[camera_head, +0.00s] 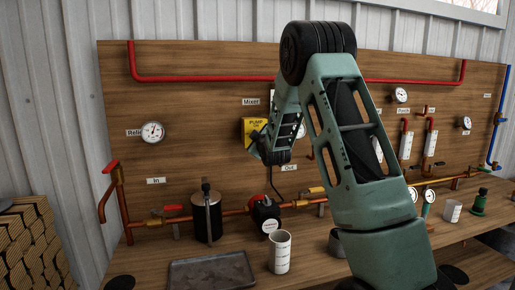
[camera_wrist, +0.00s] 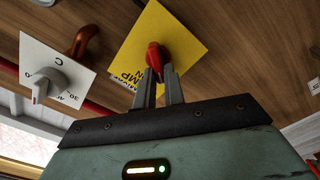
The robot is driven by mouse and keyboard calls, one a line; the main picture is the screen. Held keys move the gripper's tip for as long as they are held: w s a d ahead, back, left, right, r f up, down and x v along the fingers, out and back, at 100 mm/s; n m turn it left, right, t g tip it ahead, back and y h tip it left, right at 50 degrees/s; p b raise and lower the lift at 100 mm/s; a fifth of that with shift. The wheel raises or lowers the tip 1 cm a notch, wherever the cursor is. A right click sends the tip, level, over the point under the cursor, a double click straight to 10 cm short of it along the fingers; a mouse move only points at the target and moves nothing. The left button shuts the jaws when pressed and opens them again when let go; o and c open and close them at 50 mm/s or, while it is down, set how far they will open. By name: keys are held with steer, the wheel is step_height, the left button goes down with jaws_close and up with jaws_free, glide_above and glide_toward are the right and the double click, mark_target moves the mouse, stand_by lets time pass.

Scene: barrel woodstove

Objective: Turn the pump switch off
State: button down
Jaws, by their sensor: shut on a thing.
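The pump switch is a red knob (camera_wrist: 154,56) on a yellow plate (camera_wrist: 182,50) with partly readable "PUMP" lettering. In the head view the yellow plate (camera_head: 252,131) is on the wooden back panel, left of my arm, and its knob is hidden behind my gripper. My gripper (camera_wrist: 160,76) has its two grey fingers closed around the red knob in the wrist view. In the head view my gripper (camera_head: 257,146) is at the plate's lower right edge. The knob's exact setting cannot be read.
A white plate with a grey mixer knob (camera_wrist: 44,84) is left of the switch in the wrist view. Red pipes (camera_head: 215,78) run along the panel. A black pump (camera_head: 265,214), a dark canister (camera_head: 207,215), a white cup (camera_head: 280,252) and a metal tray (camera_head: 212,284) are on the bench below.

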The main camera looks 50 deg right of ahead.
steer(key=shift+w+a+f+n+b, duration=0.1)
steer(key=shift+f+n+b, duration=0.1)
steer(key=shift+n+b, duration=1.6)
steer(key=shift+a+f+n+b, duration=0.1)
steer(key=shift+f+n+b, duration=0.1)
steer(key=shift+n+b, duration=1.6)
steer(key=shift+d+n, duration=0.1)
steer(key=shift+n, duration=0.3)
steer(key=c, duration=1.5)
jaws_free()
steer(key=b+v, duration=0.1)
steer(key=v, duration=1.6)
steer(key=shift+s, duration=0.25)
